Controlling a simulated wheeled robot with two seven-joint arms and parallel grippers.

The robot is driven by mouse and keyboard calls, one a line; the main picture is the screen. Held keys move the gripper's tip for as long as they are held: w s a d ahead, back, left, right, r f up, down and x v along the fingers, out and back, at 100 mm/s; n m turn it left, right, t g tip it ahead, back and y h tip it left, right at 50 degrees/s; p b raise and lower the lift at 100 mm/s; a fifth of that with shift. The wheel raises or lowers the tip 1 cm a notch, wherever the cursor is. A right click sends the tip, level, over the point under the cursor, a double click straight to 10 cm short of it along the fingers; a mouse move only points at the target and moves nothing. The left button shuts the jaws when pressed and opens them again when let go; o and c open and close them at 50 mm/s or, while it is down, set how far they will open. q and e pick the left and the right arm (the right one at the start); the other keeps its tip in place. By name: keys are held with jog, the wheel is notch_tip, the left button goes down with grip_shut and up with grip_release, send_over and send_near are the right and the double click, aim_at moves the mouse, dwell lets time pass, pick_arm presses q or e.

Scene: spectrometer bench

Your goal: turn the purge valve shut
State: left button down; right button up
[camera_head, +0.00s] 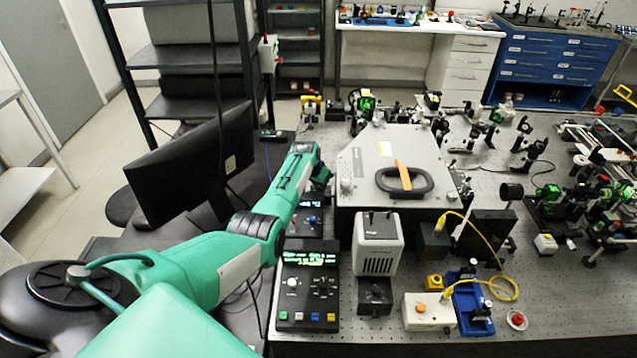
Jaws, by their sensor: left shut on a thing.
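My left arm reaches in from the lower left, and my left gripper (322,178) is at the left side of the grey spectrometer box (362,160). The gripper looks small and dark and is partly hidden by its own wrist. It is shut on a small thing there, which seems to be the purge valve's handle. The valve itself is hidden behind the hand, so I cannot tell which way its handle points. My right gripper is not in view.
A black carry handle with an orange strip (403,178) lies on the box lid. A control box with a lit display (308,290) and a white lamp unit (378,245) stand in front. A monitor (190,165) stands left of my arm. Optics crowd the bench's right side.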

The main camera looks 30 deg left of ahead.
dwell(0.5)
pick_arm(q)
jog(key=c, duration=1.3)
grip_release()
jog(key=shift+c, duration=0.2)
jog(key=shift+r, duration=0.1)
jog(key=shift+s+r, duration=0.1)
jog(key=shift+r, duration=0.3)
jog(key=b+v, duration=0.2)
jog(key=v, duration=1)
jog(key=shift+s+r, duration=0.25)
jog(key=shift+r, duration=0.1)
jog(key=shift+d, duration=0.15)
